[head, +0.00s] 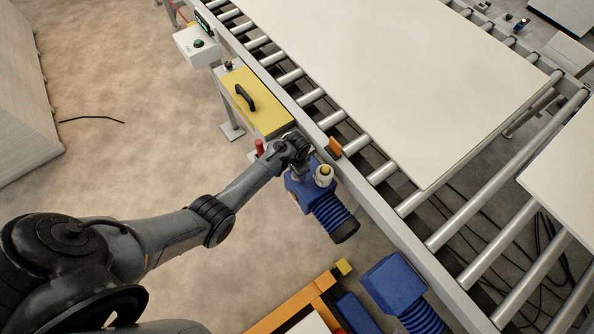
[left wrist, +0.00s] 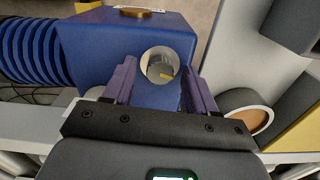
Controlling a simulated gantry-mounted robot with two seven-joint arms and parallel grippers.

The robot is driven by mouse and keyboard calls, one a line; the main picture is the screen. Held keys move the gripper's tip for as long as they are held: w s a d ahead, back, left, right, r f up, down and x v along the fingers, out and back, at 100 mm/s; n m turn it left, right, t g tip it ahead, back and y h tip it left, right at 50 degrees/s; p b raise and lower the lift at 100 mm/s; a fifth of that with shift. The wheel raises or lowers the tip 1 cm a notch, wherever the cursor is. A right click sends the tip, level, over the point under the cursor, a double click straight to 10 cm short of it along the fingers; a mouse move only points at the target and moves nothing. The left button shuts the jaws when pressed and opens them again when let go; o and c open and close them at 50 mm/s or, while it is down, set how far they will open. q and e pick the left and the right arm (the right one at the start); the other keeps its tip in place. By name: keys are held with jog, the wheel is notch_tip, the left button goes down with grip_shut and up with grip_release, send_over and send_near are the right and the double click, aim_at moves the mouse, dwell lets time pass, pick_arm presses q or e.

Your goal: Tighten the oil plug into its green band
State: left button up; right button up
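My left gripper (head: 298,160) is at the blue pump housing (head: 296,186) beside the conveyor. In the left wrist view its two purple fingers (left wrist: 159,84) stand apart, on either side of a pale round fitting (left wrist: 152,60) on the blue housing (left wrist: 185,38). The fitting has a light rim and a small yellow mark inside. I cannot tell whether this is the oil plug or whether the fingers touch it. No green band can be made out. A brass-coloured disc (left wrist: 136,12) sits on the housing's top edge. My right gripper is not in view.
A white cylinder with a yellow top (head: 324,175) stands at the pump, close to my gripper. A ribbed blue motor (head: 333,213) extends from it. The roller conveyor rail (head: 365,198) runs alongside. A yellow box (head: 256,102) with a black handle and a second blue unit (head: 394,283) are nearby.

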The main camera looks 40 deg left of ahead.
pick_arm(q)
jog(key=shift+r, duration=0.4)
notch_tip(320, 180, up, 10)
jog(key=p, duration=0.2)
dwell(0.4)
